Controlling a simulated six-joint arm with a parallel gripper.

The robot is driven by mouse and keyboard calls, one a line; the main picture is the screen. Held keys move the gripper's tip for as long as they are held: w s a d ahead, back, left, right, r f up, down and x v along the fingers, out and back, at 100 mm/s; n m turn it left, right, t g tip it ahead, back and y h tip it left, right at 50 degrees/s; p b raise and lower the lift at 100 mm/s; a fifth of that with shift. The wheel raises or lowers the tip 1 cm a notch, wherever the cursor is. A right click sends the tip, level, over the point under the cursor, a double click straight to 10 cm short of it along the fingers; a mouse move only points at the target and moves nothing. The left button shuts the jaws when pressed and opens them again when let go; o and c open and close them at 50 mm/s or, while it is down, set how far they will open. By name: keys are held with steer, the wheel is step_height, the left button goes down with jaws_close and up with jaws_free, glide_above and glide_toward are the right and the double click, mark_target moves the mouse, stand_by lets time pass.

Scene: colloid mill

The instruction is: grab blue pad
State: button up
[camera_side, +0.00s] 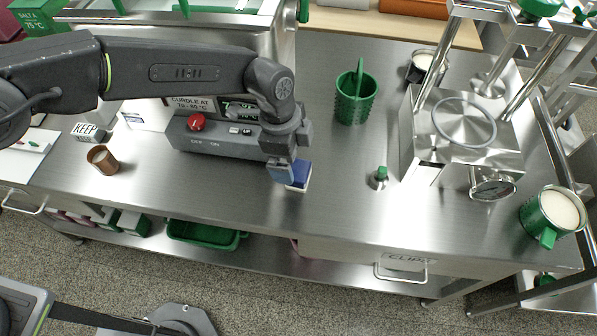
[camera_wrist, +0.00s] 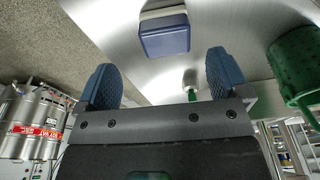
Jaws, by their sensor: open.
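The blue pad (camera_side: 300,174) is a small dark blue block with a whitish layer, on the steel table in front of the grey control box. In the side view my gripper (camera_side: 284,170) is close to it, and a light blue fingertip covers part of its left side. In the wrist view the pad (camera_wrist: 165,38) lies beyond the fingertips, roughly centred between them. My gripper (camera_wrist: 162,75) is open, its two blue ribbed fingers wide apart with nothing between them. I cannot tell the exact height of the fingers above the table.
The control box with a red button (camera_side: 196,122) stands just behind the pad. A green basket (camera_side: 354,98) and a small green-topped item (camera_side: 379,177) stand to the right. A brown cup (camera_side: 102,159) is at the left.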

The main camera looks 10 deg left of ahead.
mark_target(298, 169)
steer(key=shift+w+d+f, duration=0.1)
steer(key=shift+d+f, duration=0.15)
steer(key=shift+f, duration=0.9)
steer(key=shift+w+d+f, duration=0.1)
steer(key=shift+d+f, duration=0.15)
steer(key=shift+f, duration=0.9)
steer(key=shift+w+d+f, duration=0.1)
steer(key=shift+d+f, duration=0.15)
steer(key=shift+f, duration=0.9)
steer(key=shift+c, duration=0.2)
steer(key=c, duration=1)
steer(key=shift+o, duration=0.2)
